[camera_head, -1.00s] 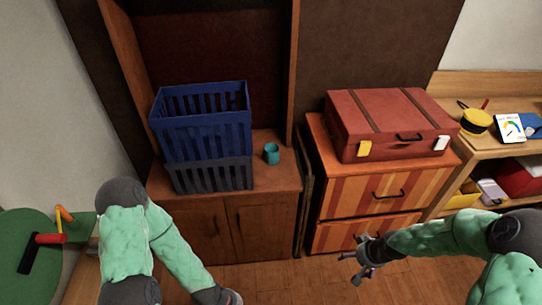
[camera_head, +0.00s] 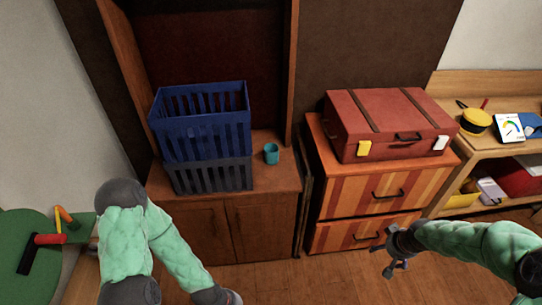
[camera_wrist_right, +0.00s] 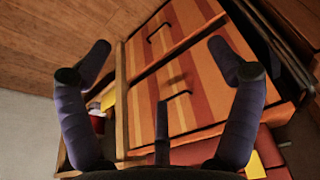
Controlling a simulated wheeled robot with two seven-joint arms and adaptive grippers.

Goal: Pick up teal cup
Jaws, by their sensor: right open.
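The teal cup (camera_head: 271,154) stands upright on the wooden cabinet top (camera_head: 278,178), to the right of the stacked crates. My right gripper (camera_head: 388,262) is open and empty in front of the striped drawer unit, to the right of the cup and lower in the head view. In the right wrist view its fingers (camera_wrist_right: 165,65) are spread wide, with the striped drawers beyond them and no cup in sight. My left arm comes down at the lower left; its gripper lies at or past the bottom edge, so its fingers cannot be made out.
A blue crate (camera_head: 203,135) sits on a dark grey crate (camera_head: 213,176) left of the cup. A red suitcase (camera_head: 385,122) lies on the striped drawer unit (camera_head: 372,197). An upright wooden panel (camera_head: 295,70) stands behind the cup. The cabinet's front right top is clear.

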